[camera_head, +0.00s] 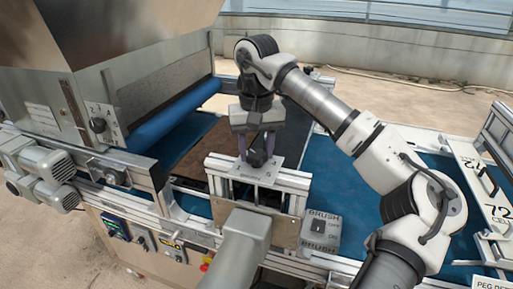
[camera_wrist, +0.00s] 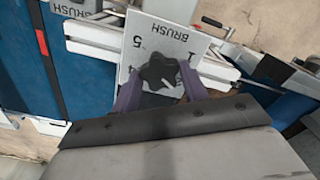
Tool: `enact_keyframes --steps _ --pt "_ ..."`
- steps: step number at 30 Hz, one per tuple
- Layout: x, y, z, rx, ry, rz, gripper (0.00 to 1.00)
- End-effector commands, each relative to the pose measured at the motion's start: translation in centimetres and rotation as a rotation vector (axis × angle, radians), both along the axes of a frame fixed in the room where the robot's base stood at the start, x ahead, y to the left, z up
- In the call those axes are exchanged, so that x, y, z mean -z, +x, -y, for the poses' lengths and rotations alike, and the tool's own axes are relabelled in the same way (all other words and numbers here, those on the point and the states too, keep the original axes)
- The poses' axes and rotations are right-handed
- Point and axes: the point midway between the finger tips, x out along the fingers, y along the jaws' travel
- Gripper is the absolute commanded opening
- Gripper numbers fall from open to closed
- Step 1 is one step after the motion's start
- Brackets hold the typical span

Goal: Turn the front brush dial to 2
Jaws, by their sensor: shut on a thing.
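The front brush dial is a black lobed knob (camera_wrist: 158,70) on a pale plate (camera_wrist: 170,35) marked BRUSH, with the numbers 5 and 1 readable. In the wrist view a short white line on the knob points toward the lower right; which number it meets is hidden by my fingers. My gripper (camera_wrist: 160,92) is shut on the knob, one purple finger on each side. In the head view my gripper (camera_head: 257,145) comes down from above onto the knob (camera_head: 258,158), which sits on a bracket across the blue belt.
A grey BRUSH switch box (camera_head: 320,232) stands just right of the bracket. A grey motor housing (camera_head: 237,245) stands in front of it. Another dial (camera_head: 98,125) is on the hopper at left. The blue belt (camera_head: 365,195) right of the bracket is clear near it.

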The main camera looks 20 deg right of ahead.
Motion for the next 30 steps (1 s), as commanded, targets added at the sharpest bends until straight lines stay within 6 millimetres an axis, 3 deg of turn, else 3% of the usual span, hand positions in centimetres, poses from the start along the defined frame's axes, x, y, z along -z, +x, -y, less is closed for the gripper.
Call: enact_keyframes --steps 1,6,17,30 --pt "-0.2 0.1 0.0 0.002 0.000 0.007 0.45" --pt "-0.1 0.1 0.0 0.002 0.000 0.004 0.65" --pt "-0.6 0.1 0.0 0.001 0.000 0.003 0.65" --pt "-8.7 0.0 0.0 0.004 -0.003 0.005 0.65"
